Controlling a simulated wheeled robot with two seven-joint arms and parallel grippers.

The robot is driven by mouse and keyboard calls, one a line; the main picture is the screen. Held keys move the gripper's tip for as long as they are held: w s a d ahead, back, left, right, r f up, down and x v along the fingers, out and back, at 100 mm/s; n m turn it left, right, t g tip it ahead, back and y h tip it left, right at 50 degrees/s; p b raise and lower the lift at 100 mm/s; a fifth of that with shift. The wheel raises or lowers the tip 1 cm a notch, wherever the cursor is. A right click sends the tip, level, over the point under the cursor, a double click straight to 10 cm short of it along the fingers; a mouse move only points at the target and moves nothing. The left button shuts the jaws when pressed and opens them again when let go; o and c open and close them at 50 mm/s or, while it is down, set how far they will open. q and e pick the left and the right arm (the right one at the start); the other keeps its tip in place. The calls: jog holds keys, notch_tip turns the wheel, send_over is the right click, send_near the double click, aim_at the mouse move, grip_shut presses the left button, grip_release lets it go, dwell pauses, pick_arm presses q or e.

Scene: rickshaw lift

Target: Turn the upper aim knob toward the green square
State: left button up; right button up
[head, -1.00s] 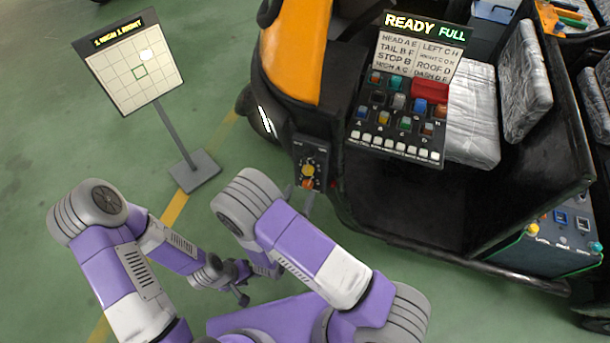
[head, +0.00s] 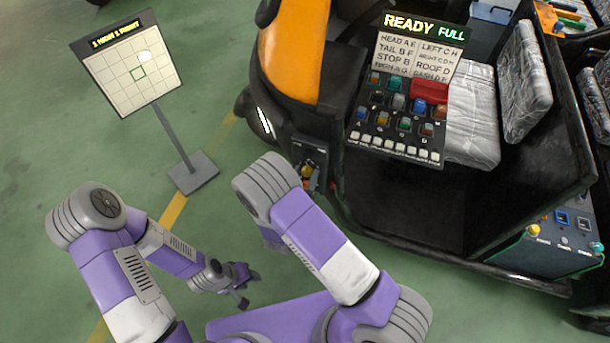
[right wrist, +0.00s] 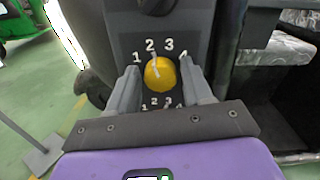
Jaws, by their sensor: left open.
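The upper aim knob is yellow (right wrist: 160,73) with a pale pointer mark near the 2 of its 1-to-4 scale. In the head view the knob (head: 306,172) is on the dark panel at the rickshaw's front. My right gripper (right wrist: 158,85) has its fingers either side of the knob, with narrow gaps seen; contact is not clear. In the head view my right arm hides most of that gripper. The lower scale is partly hidden. My left gripper (head: 246,287) is open and empty, low over the floor.
The board stands on a grey foot (head: 193,172) left of the rickshaw. A button console (head: 385,150) reading READY FULL and silver seats (head: 472,120) are to the right. The orange rickshaw body (head: 295,50) rises behind the knob panel. Green floor is clear around the board.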

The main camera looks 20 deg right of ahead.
jog(key=c, duration=0.7)
jog(key=shift+n, duration=0.3)
jog(key=n+p, duration=0.2)
jog(key=n, duration=0.1)
jog(key=shift+r, duration=0.1)
jog(key=shift+n+p, duration=1)
jog(key=shift+n, duration=1)
jog(key=shift+f, duration=0.2)
jog(key=o, duration=1)
jog(key=shift+a, duration=0.1)
